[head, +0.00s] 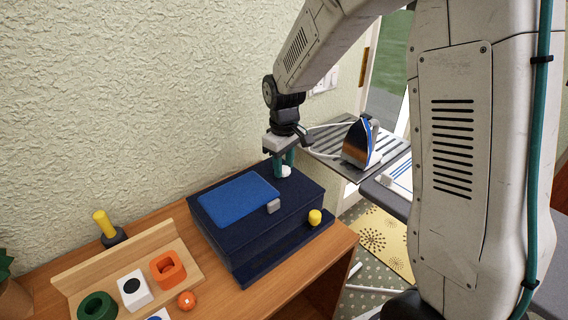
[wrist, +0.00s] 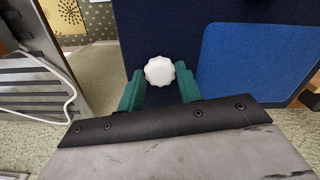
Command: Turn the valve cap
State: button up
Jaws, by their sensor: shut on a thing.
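The valve cap (wrist: 159,71) is a white, scalloped round knob. It sits on top of the dark navy box (head: 236,245), near the box's back right corner. In the head view the cap (head: 285,171) shows partly, below my gripper's fingers. My gripper (head: 284,164) points down over it with green fingers. In the wrist view my gripper (wrist: 159,88) has one green finger on each side of the cap and is shut on it. The exact contact points are hidden.
A blue panel (head: 237,198), a grey block (head: 273,206) and a yellow knob (head: 314,217) are on the box. A wooden rack (head: 129,267) with coloured pieces stands left on the wooden table (head: 283,289). An iron (head: 361,143) stands on a board behind right.

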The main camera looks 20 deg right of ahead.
aim_at(284, 168)
jog(key=shift+w, duration=0.1)
jog(key=o, duration=1)
notch_tip(284, 168, up, 8)
jog(key=shift+f, duration=0.1)
